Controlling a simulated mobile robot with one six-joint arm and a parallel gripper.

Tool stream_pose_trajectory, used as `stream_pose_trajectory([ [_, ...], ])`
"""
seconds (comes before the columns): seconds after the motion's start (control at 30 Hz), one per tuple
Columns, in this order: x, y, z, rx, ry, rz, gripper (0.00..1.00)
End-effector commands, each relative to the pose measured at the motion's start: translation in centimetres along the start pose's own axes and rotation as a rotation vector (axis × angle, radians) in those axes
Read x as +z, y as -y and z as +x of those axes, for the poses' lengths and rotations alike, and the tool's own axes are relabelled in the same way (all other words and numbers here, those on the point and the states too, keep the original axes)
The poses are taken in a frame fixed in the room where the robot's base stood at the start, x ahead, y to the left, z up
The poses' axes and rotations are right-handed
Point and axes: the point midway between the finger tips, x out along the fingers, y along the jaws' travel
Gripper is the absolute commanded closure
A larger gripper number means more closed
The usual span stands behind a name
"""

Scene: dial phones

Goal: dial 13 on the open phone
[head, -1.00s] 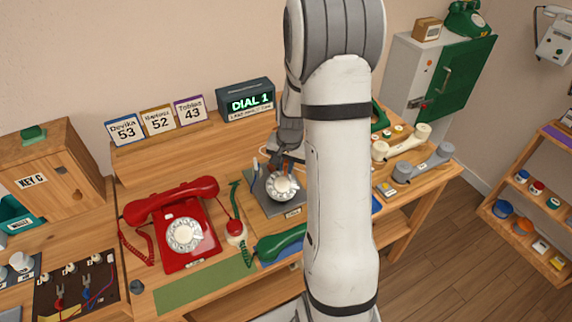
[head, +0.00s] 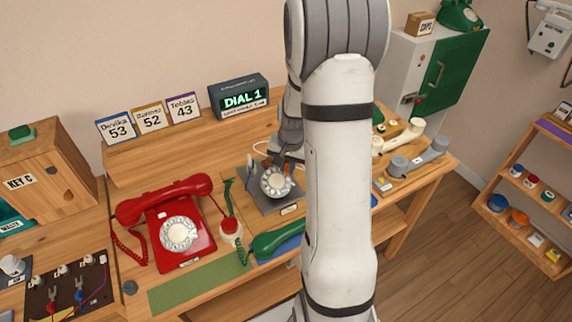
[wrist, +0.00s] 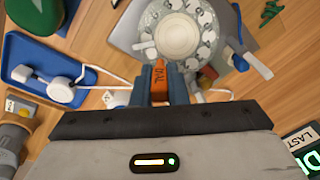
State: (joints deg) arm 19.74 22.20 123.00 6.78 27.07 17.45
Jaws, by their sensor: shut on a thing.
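The open phone (head: 290,203) is a grey unit with a pale round dial (head: 277,181), standing on the table in the middle of the head view. In the wrist view, the dial (wrist: 178,34) shows at the top with its ring of finger holes. In the head view, my arm hides part of the gripper.
A red dial phone (head: 180,236) with its handset on stands left of the open phone. A green handset (head: 279,241) lies in front. Pale and grey handsets (head: 418,158) lie at the right. Name cards (head: 150,118) read 53, 52 and 43.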

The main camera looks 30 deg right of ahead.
Motion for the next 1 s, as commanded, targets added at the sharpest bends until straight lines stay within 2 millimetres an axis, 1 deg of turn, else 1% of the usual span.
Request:
stream_pose_trajectory([
  [0.27,0.1,-0.1,0.1,0.000,0.001,0.000,1.00],
  [0.53,0.8,-0.8,0.4,0.000,0.000,0.001,1.00],
  [0.87,0.9,-0.9,0.4,0.000,0.001,0.001,1.00],
  [1.0,1.3,-1.1,0.6,0.000,0.001,0.001,1.00],
])
